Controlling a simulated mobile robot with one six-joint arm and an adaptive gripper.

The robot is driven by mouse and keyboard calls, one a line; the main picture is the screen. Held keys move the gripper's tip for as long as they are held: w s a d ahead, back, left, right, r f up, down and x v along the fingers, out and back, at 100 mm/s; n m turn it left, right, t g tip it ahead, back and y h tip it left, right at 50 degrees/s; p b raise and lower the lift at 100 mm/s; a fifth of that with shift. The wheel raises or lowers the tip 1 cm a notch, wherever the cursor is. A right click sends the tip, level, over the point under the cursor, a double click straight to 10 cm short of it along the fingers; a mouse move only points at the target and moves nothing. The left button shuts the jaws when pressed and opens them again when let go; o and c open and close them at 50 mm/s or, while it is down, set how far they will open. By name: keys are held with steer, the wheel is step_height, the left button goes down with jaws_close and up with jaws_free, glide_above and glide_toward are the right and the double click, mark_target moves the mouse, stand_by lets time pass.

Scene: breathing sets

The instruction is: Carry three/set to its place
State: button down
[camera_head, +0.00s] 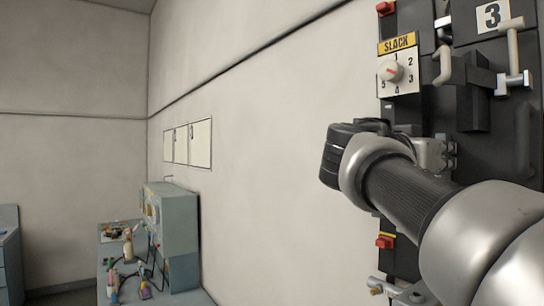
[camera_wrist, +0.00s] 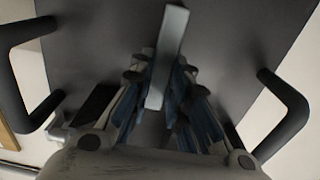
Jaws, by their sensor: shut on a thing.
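A dark unit on the wall at the right of the head view bears a white plate with the number 3 (camera_head: 492,15). My gripper (camera_head: 445,155) is in front of the dark panel below it, partly hidden by my own arm. In the wrist view my gripper (camera_wrist: 163,75) is shut around a light grey bar (camera_wrist: 172,35), which stands out against a dark grey plate (camera_wrist: 110,25). A black curved handle (camera_wrist: 28,75) shows at the left of the plate and another (camera_wrist: 285,110) at the right. I cannot tell whether the bar belongs to the set marked 3.
A SLACK dial (camera_head: 391,71) and a red block (camera_head: 385,241) are on the wall near my arm. A metal fitting (camera_head: 385,287) is at the bottom. A grey-green cabinet (camera_head: 180,235) and a bench with small items stand at the left. The wall between is mostly bare.

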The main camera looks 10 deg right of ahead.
steer(key=shift+f+b, duration=0.55)
steer(key=shift+b, duration=0.35)
stand_by(0.6)
